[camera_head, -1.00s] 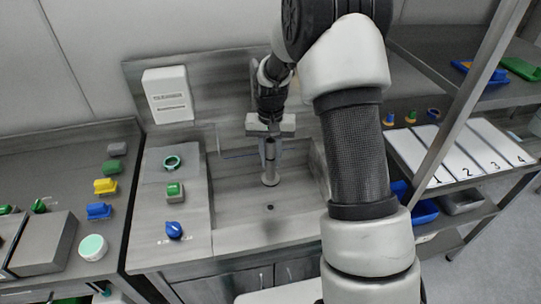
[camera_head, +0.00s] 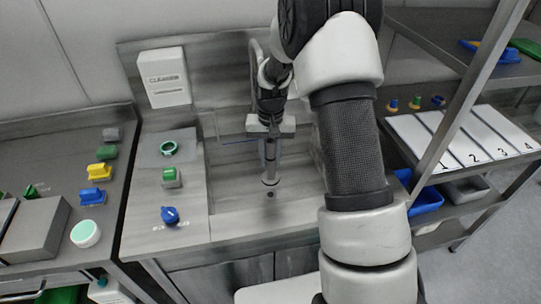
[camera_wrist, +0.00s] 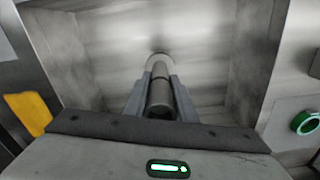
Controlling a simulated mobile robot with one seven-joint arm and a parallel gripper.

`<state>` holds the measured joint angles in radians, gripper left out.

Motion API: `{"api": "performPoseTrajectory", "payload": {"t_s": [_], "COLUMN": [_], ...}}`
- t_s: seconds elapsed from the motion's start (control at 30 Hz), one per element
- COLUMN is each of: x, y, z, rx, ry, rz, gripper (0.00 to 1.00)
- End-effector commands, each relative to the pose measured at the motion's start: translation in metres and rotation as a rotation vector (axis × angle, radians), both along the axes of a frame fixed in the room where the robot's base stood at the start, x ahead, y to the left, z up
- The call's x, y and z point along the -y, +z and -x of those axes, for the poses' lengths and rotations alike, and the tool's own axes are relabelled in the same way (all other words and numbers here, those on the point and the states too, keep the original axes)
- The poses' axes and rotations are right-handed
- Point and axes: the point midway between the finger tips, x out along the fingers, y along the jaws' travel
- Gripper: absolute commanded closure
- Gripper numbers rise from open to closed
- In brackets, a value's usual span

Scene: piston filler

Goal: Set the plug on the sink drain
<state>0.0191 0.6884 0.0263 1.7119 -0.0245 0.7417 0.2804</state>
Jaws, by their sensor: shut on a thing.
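The plug is a grey upright tube with a wide round foot. In the head view, the plug (camera_head: 270,175) hangs inside the sink basin (camera_head: 235,222). My gripper (camera_head: 270,148) is shut on the upper part of its tube. In the wrist view, the plug (camera_wrist: 160,95) lies between the two fingers of my gripper (camera_wrist: 159,88), with its pale foot beyond them. The sink drain (camera_head: 270,195) is a small dark hole in the basin floor, just below the foot in the head view. Whether the foot touches the floor cannot be told. The drain is hidden in the wrist view.
Left of the basin, the counter holds a green ring (camera_head: 168,148), a green-and-grey block (camera_head: 171,177) and a blue knob (camera_head: 170,215). A white cleaner box (camera_head: 164,78) is on the back wall. A rack with numbered white panels (camera_head: 455,140) stands right. The basin floor is otherwise clear.

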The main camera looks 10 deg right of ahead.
Motion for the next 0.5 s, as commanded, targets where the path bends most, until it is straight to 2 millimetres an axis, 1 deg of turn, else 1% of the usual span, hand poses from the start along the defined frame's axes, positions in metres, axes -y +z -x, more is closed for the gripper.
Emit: {"api": "performPoseTrajectory", "payload": {"t_s": [0.03,0.5], "x": [0.0,0.0], "y": [-0.005,-0.037], "z": [0.0,-0.001], "rx": [0.001,0.002], "ry": [0.0,0.0], "rz": [0.0,0.001], "gripper": [1.0,1.0]}}
